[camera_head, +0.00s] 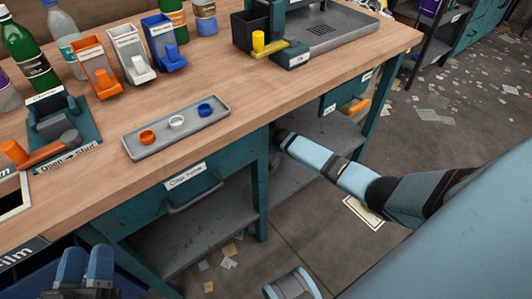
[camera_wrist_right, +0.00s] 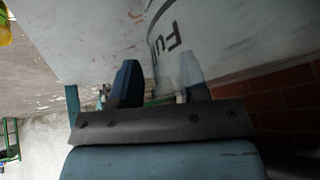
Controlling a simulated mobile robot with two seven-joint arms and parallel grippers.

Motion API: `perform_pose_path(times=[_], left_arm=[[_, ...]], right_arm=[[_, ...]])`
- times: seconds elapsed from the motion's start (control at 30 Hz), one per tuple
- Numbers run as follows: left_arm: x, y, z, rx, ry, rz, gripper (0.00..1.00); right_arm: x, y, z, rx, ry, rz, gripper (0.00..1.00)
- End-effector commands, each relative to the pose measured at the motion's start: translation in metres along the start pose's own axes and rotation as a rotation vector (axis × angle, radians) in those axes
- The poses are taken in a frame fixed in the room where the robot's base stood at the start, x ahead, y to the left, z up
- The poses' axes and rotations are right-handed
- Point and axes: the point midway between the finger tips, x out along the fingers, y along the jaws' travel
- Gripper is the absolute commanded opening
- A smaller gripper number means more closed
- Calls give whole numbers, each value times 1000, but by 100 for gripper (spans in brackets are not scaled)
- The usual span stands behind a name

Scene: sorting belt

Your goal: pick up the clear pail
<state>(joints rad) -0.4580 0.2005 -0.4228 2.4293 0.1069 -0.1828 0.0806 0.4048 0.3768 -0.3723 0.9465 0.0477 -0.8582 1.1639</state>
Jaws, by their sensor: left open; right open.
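I cannot make out a clear pail for certain in either view. In the right wrist view a large pale curved surface with dark letters (camera_wrist_right: 215,40) lies beyond the fingers; I cannot tell what it belongs to. My right gripper (camera_wrist_right: 160,82) is open, its two blue fingers apart, with nothing clearly between them. In the head view my right arm reaches in beside the bench, and its gripper is hidden there. My left gripper (camera_head: 87,252) is at the lower left corner, in front of the bench and below its top, with its fingers open and no object visible in them.
The wooden bench (camera_head: 255,105) holds a grey tray (camera_head: 155,143) with orange, white and blue caps, orange, white and blue dispensers, bottles and a teal lever fixture (camera_head: 80,112). A drawer (camera_head: 185,195) with a handle is below. Littered floor (camera_head: 440,130) is open at the right.

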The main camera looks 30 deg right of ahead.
Motion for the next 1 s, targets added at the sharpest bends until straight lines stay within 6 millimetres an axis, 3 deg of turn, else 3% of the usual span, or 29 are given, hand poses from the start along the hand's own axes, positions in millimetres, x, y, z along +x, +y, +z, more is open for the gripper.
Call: perform_pose_path(times=[0.2,0.37,0.4,0.73,0.93,1.0], left_arm=[[0,0,-1,-1,0,1,43],[0,0,-1,-1,0,1,43],[0,0,-1,-1,0,1,43],[1,1,-2,1,-1,1,43],[2,-2,-13,21,-12,-20,43],[-5,-13,12,23,-115,-63,43]], right_arm=[[0,0,-1,0,1,-1,40],[0,0,-1,0,0,-1,4],[0,0,0,-1,0,-1,0],[-4,-1,-2,-1,1,-1,0],[-33,-6,-20,1,2,-4,0],[-46,-8,-28,1,2,-3,0]])
